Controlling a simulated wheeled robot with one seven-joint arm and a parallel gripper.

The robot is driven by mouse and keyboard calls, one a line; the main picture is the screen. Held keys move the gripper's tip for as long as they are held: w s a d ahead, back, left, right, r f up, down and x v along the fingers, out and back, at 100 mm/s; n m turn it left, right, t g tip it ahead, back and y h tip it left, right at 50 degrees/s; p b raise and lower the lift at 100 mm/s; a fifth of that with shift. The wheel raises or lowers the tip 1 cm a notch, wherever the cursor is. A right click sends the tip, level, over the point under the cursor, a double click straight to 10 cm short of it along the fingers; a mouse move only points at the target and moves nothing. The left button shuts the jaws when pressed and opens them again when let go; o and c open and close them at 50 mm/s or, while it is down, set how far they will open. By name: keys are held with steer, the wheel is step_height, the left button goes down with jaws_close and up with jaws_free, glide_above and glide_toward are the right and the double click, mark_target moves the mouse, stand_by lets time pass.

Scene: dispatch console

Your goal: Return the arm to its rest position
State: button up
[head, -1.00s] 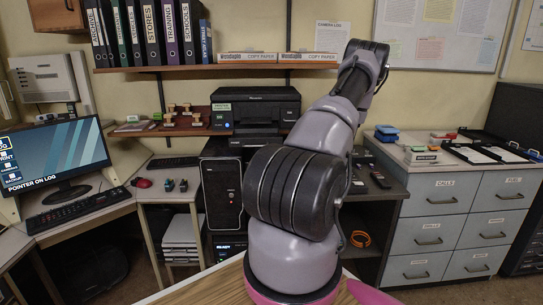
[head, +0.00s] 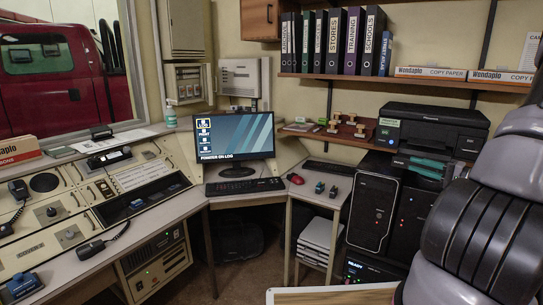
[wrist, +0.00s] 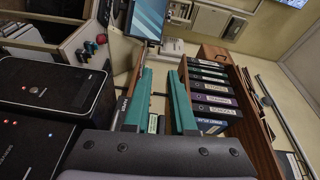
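My arm (head: 478,225) fills the right edge of the head view, with its large dark-ringed joint nearest the camera. My gripper (wrist: 160,78) shows in the wrist view as two teal fingers with a clear gap between them and nothing held. In the head view its teal fingers (head: 402,163) seem to stick out past the arm, in front of the printer area. Most of the wrist and the rest of the arm are hidden or out of frame.
The black printer (head: 432,128) and PC tower (head: 372,210) stand close to my arm. A shelf of binders (head: 335,42) is above. The monitor (head: 235,138), keyboard (head: 244,186) and radio console (head: 88,190) are left. The floor (head: 235,270) in front is partly clear.

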steer(key=s+a+r+n+g+h, duration=0.1)
steer(key=s+a+r+n+g, duration=0.25)
steer(key=a+r+g, duration=0.45)
steer(key=s+a+r+n+g, duration=0.25)
steer(key=s+a, duration=0.25)
steer(key=a, duration=0.6)
steer(key=s+a+r+m+t+h, duration=0.1)
steer(key=s+a+r+t+h, duration=0.2)
steer(key=s+r+h, duration=0.5)
steer(key=s+a+r, duration=0.1)
steer(key=s+r, duration=0.2)
steer(key=r, duration=0.1)
steer(key=shift+r+t, duration=0.2)
steer(key=shift+t, duration=0.15)
